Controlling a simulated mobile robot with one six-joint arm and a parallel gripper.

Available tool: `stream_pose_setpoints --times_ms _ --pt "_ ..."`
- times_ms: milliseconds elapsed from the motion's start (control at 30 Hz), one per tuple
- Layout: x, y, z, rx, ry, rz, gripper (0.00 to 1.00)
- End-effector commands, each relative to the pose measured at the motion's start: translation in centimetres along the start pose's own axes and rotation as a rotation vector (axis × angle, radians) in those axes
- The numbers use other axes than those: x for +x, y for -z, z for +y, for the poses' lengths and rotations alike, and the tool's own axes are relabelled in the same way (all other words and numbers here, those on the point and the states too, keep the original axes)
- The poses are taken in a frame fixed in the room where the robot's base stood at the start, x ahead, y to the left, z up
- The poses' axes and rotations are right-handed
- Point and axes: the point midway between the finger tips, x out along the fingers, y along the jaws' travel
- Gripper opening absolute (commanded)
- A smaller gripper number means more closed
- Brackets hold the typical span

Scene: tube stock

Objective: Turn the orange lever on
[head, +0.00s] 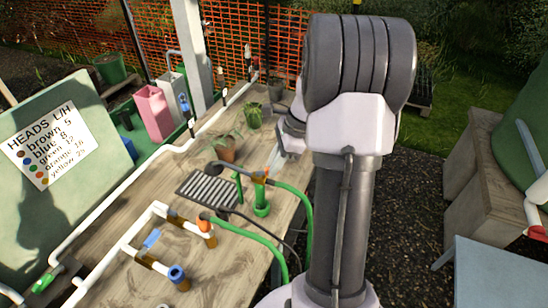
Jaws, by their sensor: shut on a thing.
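White pipework (136,228) with a blue cap (177,272) lies on the wooden bench (215,281). A dark slotted tray (207,189) and potted plants (226,149) stand near the gripper. A sign board (46,148) stands left. A pink can (153,112) is at the back.

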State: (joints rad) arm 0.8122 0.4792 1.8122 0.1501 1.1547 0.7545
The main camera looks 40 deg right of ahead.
Motion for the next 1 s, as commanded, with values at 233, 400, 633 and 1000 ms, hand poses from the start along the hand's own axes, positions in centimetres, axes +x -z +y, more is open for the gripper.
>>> stream_pose_setpoints --times_ms 233,400,633,1000 --pt "-0.5 -0.4 -1.0 -0.212 -0.088 -0.001 0.00" --pt "-0.4 -0.6 -1.7 -0.363 -0.147 -0.001 0.00" --pt "-0.1 -1.0 -2.5 -0.562 -0.226 0.000 0.00" --pt "0.4 -1.6 -3.2 -0.810 -0.325 -0.001 0.00"
